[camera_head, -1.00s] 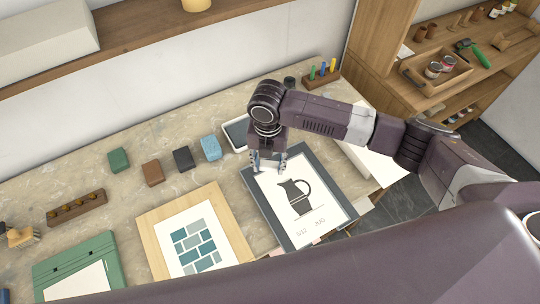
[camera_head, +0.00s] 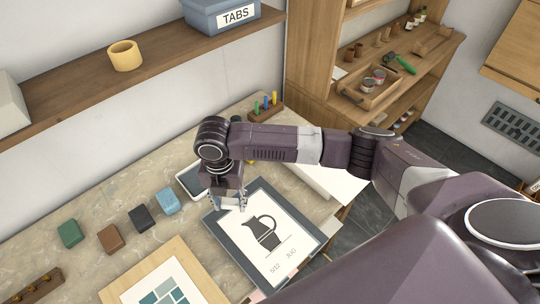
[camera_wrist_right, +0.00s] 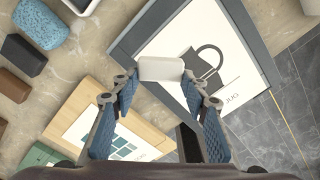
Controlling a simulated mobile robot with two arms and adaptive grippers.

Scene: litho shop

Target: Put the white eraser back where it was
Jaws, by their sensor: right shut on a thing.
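The white eraser (camera_wrist_right: 161,69) is a small pale block between the fingertips of my right gripper (camera_wrist_right: 162,82) in the wrist view. My right gripper (camera_head: 228,203) is shut on it. In the head view the gripper points down over the upper left edge of the dark-framed jug print (camera_head: 263,237), and its fingers partly hide the eraser. From these views I cannot tell how high the eraser is above the print. My left gripper is not in view.
Left of the print, a blue sponge (camera_head: 167,201), a dark block (camera_head: 141,218), a brown block (camera_head: 110,238) and a green block (camera_head: 70,233) stand in a row. A wooden pen holder (camera_head: 265,113) stands at the back.

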